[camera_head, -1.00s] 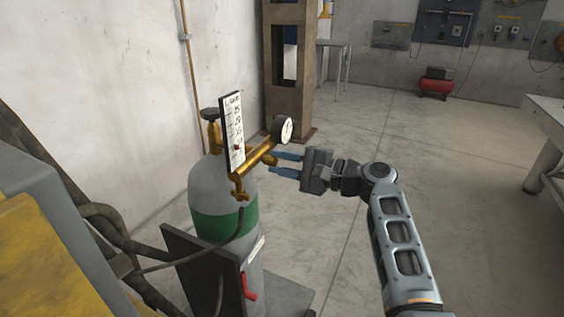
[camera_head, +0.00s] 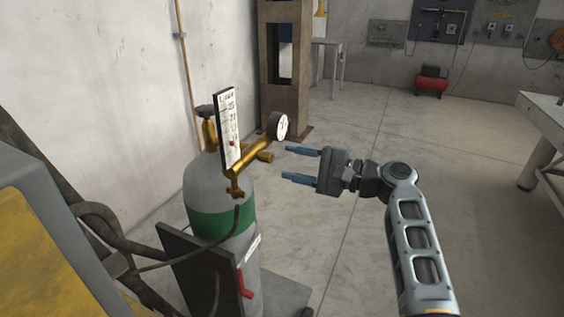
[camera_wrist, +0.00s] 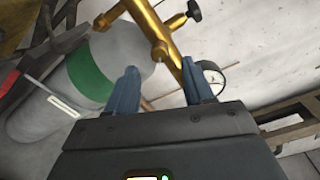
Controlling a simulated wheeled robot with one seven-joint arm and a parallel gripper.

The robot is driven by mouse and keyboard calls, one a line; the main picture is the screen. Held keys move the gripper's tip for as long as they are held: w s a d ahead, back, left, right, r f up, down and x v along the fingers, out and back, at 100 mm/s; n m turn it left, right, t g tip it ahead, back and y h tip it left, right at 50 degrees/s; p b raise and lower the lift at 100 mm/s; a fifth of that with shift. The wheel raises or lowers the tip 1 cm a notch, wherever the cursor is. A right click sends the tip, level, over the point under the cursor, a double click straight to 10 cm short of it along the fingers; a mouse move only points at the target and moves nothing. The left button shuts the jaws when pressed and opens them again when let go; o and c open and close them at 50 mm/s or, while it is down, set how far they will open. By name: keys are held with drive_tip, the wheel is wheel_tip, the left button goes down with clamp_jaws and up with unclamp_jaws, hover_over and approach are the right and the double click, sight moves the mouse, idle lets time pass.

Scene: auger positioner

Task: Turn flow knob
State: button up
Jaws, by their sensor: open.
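The brass flow knob (camera_head: 264,156) sticks out from the brass regulator (camera_head: 247,162) on top of the gas cylinder (camera_head: 204,184). In the wrist view the knob (camera_wrist: 160,50) shows just beyond the fingertips, between their lines. My gripper (camera_head: 287,163) is open and empty, to the right of the knob, with its blue fingers pointing left at it. A clear gap separates the fingertips from the knob. A flow scale plate (camera_head: 228,130) with a small red mark stands on the regulator. The knob's turned angle cannot be read.
A round gauge (camera_head: 279,126) sits on the regulator's far end, close above the knob. A black hose (camera_head: 238,222) hangs from the regulator. A yellow and grey machine (camera_head: 40,240) stands at the left front. The floor on the right is clear up to a table (camera_head: 535,115).

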drive_tip(key=shift+v, duration=1.7)
drive_tip(key=s+d+f+m+t+h, duration=0.1)
drive_tip(key=s+d+f+t+h, duration=0.25)
drive_tip(key=f, duration=0.65)
drive_tip(key=s+d+f+m+h, duration=0.1)
drive_tip(key=s+d+f+h, duration=0.25)
drive_tip(key=s+f, duration=0.45)
drive_tip(key=s+d+f+n+t+h, duration=0.1)
drive_tip(key=s+d+f+h, duration=0.1)
drive_tip(key=s+d+f, duration=0.4)
drive_tip(key=s+d+f+n+t+h, duration=0.1)
drive_tip(key=s+d+f+h, duration=0.2)
drive_tip(key=s, duration=0.5)
drive_tip(key=s+d+n+h, duration=0.1)
drive_tip(key=s+d+h, duration=0.15)
drive_tip(key=s, duration=0.75)
drive_tip(key=s+d+r+n+t+h, duration=0.1)
drive_tip(key=s+r+n, duration=0.6)
drive_tip(key=s+r, duration=1.2)
drive_tip(key=shift+s+r+t+h, duration=0.2)
drive_tip(key=shift+r+t+h, duration=0.25)
drive_tip(key=shift+t, duration=0.8)
